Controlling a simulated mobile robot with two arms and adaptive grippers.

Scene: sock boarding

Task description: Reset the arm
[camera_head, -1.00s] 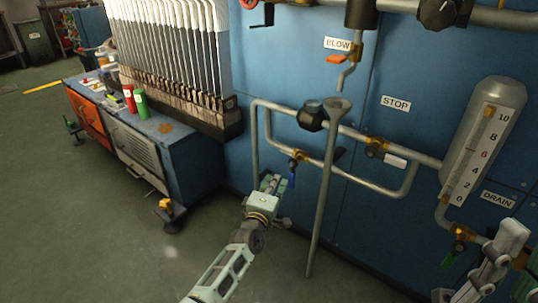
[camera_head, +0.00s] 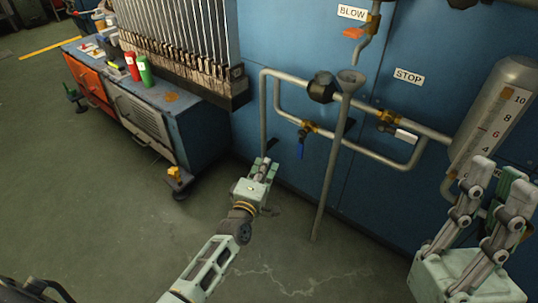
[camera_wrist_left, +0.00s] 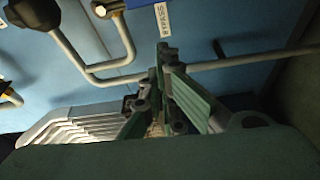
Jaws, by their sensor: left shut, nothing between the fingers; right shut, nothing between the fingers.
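My left gripper (camera_head: 266,165) is pale green and grey. In the head view it is shut and empty, in front of the blue panel and left of the grey funnel pipe (camera_head: 328,170). In the left wrist view my left gripper (camera_wrist_left: 162,62) shows its green-padded fingers close up, with nothing held. My right gripper (camera_head: 499,178) stands upright at the right edge of the head view, in front of the gauge. It is shut and empty, and part of its arm is cut off by the frame.
A cabinet (camera_head: 150,125) at left bears a red bottle (camera_head: 132,67) and a green bottle (camera_head: 145,70). The floor in front is clear.

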